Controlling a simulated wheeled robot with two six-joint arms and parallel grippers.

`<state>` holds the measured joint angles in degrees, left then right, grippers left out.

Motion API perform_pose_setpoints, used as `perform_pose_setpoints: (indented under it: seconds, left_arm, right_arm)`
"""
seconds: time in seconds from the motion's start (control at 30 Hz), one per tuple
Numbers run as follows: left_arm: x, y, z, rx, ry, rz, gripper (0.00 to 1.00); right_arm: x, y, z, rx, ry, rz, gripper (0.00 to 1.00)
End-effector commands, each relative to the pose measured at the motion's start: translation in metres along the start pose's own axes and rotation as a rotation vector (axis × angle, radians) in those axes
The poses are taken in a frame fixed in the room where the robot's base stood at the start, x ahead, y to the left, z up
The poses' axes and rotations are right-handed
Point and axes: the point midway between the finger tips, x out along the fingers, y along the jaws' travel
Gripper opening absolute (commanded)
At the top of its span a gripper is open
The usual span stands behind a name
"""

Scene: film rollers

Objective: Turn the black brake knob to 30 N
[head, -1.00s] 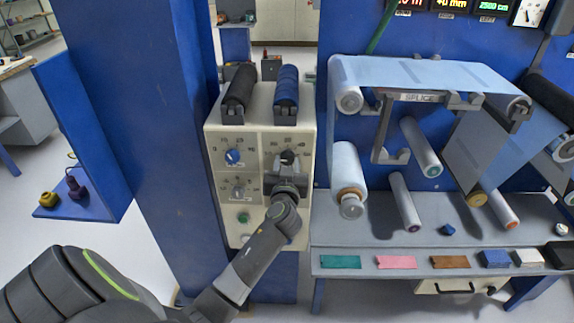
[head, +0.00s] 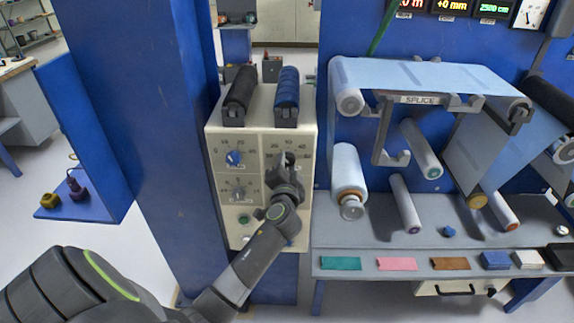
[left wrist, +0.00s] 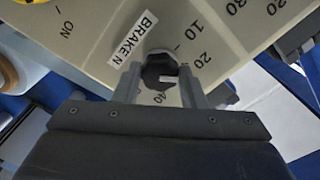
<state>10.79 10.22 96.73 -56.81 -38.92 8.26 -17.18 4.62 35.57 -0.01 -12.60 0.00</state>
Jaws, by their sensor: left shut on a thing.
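The black brake knob (left wrist: 155,66) is on the cream panel beside the "BRAKE N" label (left wrist: 132,38) in the left wrist view. My left gripper (left wrist: 160,84) is shut on it, one finger on each side. The knob's white mark lies toward the right finger, below the 20. The 10, 20 and 40 show around it; the right finger seems to cover the scale between 20 and 40. In the head view my left gripper (head: 287,164) largely hides the knob. My right gripper is not in view.
The cream control box (head: 262,140) also has a blue knob (head: 233,158), a grey knob (head: 238,192) and a green button (head: 244,218). A blue column (head: 150,150) stands to the left. Film rollers (head: 350,180) stand close on the right.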

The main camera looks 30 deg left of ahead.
Motion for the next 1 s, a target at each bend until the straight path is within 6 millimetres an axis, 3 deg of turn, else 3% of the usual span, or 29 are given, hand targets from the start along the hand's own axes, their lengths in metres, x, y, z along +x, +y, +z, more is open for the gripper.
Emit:
perform_pose_setpoints:
  seconds: [0.5, 1.0]
  left_arm:
    - [0.000, -0.002, -0.002, 0.444, 0.002, 0.000, 0.14]
    - [0.000, -0.002, -0.002, 0.624, 0.002, -0.001, 0.14]
  right_arm:
    - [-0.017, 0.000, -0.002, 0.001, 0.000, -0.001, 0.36]
    - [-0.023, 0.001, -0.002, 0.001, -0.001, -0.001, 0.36]
